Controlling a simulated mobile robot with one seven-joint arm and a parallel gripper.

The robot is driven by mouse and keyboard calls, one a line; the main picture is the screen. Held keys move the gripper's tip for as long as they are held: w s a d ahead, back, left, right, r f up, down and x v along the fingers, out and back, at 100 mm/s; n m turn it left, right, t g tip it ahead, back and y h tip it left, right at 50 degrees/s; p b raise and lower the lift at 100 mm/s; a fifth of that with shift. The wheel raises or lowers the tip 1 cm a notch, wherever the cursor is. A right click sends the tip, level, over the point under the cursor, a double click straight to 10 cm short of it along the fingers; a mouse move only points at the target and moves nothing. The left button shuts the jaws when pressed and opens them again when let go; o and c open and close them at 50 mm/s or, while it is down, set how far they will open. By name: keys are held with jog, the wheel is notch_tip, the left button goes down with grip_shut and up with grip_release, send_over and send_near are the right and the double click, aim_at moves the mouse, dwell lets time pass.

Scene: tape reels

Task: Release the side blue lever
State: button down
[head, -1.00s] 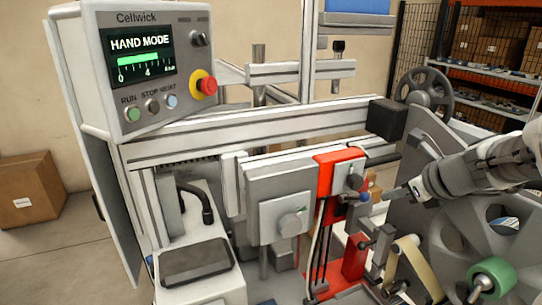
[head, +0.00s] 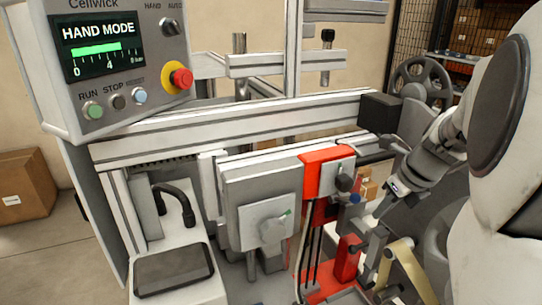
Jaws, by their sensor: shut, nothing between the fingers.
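The blue lever shows as a small blue knob (head: 355,198) on the side of the red-topped unit (head: 326,172), below its dark round knobs. The lever's shaft is too small to make out clearly. My gripper (head: 380,213) comes in from the right and points down and left. Its slim fingers look shut and empty. They are just right of the blue knob and slightly lower in the picture. I cannot tell whether they touch the lever.
A control panel (head: 120,60) reads HAND MODE at upper left. A grey plate unit (head: 258,205) stands left of the red unit. A tan tape strip (head: 412,270) and a dark handwheel (head: 428,85) are on the right. My arm hides much of the right side.

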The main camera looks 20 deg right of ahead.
aim_at(357, 194)
jog(key=x, duration=0.6)
jog(key=shift+w+a+r+p, duration=0.15)
jog(key=shift+w+r+p, duration=0.1)
jog(key=shift+w+r, duration=0.5)
jog(key=shift+w+a+r+p, duration=0.15)
jog(key=shift+w+r+p, duration=0.05)
jog(key=shift+w+r, duration=0.55)
jog(key=r+p, duration=0.1)
jog(key=p, duration=0.1)
jog(key=w+r+p, duration=0.1)
jog(key=p, duration=0.1)
jog(key=shift+w+a+r, duration=0.1)
jog(key=shift+w+r, duration=0.05)
jog(key=shift+r, duration=0.2)
jog(key=shift+w+r, duration=0.1)
jog(key=shift+w, duration=0.3)
